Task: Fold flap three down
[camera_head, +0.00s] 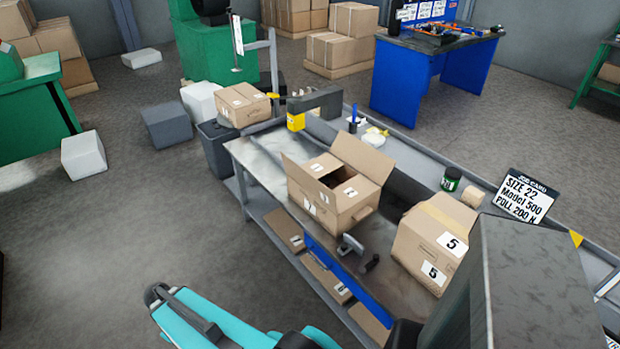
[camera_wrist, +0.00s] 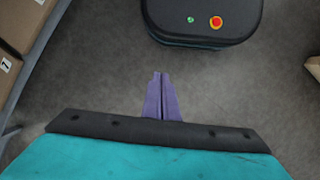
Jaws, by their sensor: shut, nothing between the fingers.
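An open cardboard box (camera_head: 327,207) stands on the grey bench (camera_head: 262,160) in the head view. One flap rises on its far right side (camera_head: 362,158), and another stands tilted out at its left (camera_head: 297,176). Other flaps with white labels lie nearer to level, with a dark gap between them. The flap labels are too small to read surely, so I cannot tell which is flap three. My gripper shows in the wrist view, its purple fingers (camera_wrist: 161,97) shut and empty over bare floor. It is apart from the box; the head view does not clearly show it.
A box marked 5 (camera_head: 433,240) stands right of the open box. A clamp-like tool (camera_head: 349,244) lies in front of it. A yellow-ended grey arm (camera_head: 297,119) stands behind. Shelved cartons (camera_wrist: 6,72) edge the wrist view's left.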

